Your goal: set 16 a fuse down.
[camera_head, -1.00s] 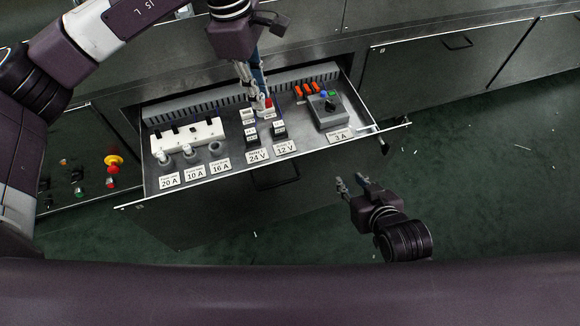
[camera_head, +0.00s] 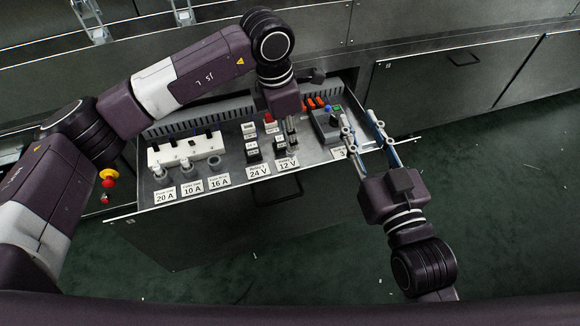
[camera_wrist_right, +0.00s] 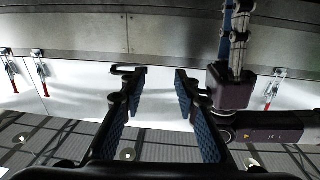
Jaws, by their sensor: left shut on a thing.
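My left gripper (camera_head: 291,138) points down over the drawer, by the relays above the 12 V label. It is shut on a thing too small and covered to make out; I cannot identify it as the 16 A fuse. My right gripper (camera_head: 360,128) is open and empty near the drawer's right front corner; its spread fingers also show in the right wrist view (camera_wrist_right: 158,75).
A white block with black switches (camera_head: 186,149) stands at the drawer's left. Relays (camera_head: 253,150) stand mid-drawer, with a red-topped one (camera_head: 270,118) behind. A grey button box (camera_head: 326,124) is at the right, beside my right fingers. Bare drawer floor shows between holders and relays.

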